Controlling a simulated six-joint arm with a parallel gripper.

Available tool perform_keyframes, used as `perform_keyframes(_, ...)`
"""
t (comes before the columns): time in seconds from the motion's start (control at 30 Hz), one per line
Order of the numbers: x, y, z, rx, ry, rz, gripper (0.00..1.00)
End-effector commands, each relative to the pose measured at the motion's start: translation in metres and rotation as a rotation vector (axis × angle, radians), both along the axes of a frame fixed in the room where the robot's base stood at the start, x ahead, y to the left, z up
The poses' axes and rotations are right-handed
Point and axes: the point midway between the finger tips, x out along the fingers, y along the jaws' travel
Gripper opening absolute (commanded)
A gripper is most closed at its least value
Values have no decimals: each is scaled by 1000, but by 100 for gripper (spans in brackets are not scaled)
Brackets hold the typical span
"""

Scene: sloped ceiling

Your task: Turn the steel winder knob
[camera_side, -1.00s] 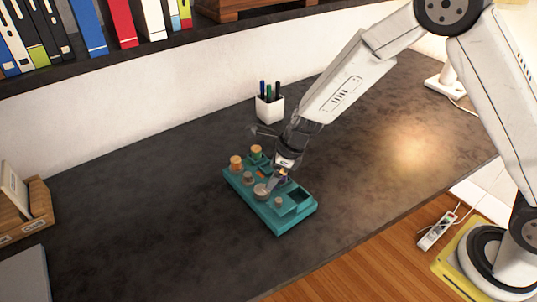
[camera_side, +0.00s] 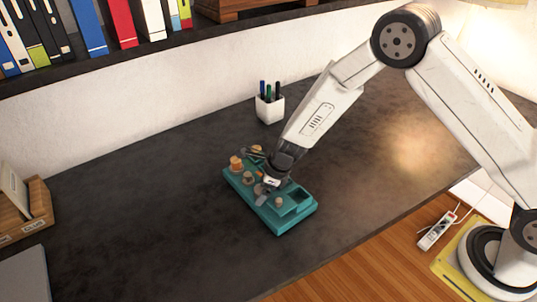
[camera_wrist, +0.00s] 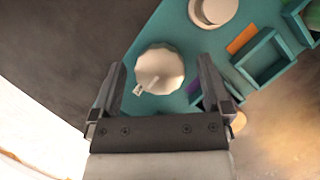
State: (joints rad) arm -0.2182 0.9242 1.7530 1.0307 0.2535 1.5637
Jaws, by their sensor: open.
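A teal board (camera_side: 285,217) lies on the dark desk and carries several round knobs. The steel winder knob (camera_wrist: 160,68) is pale, round and faceted, with a small pale pointer at its lower left in the wrist view. My gripper (camera_wrist: 160,80) is open, with one finger on each side of this knob. A gap shows between the knob and each finger in that view; I cannot tell how deep the fingers reach. In the side view my gripper (camera_side: 265,189) is over the middle of the board and partly hides the knob.
An orange-brown knob (camera_side: 236,163) and a smaller knob (camera_side: 279,202) stand on the board around my gripper. A white pen cup (camera_side: 270,109) stands behind. A wooden tray (camera_side: 38,205) is at far left. The desk around the board is clear.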

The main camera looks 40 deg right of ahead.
Motion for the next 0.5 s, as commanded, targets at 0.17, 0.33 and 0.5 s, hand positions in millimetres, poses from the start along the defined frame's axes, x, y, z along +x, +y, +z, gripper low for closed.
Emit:
perform_keyframes(0.17,0,0,-1,0,0,0,99)
perform_keyframes(0.33,0,0,-1,0,0,0,73)
perform_keyframes(0.5,0,0,0,0,0,0,19)
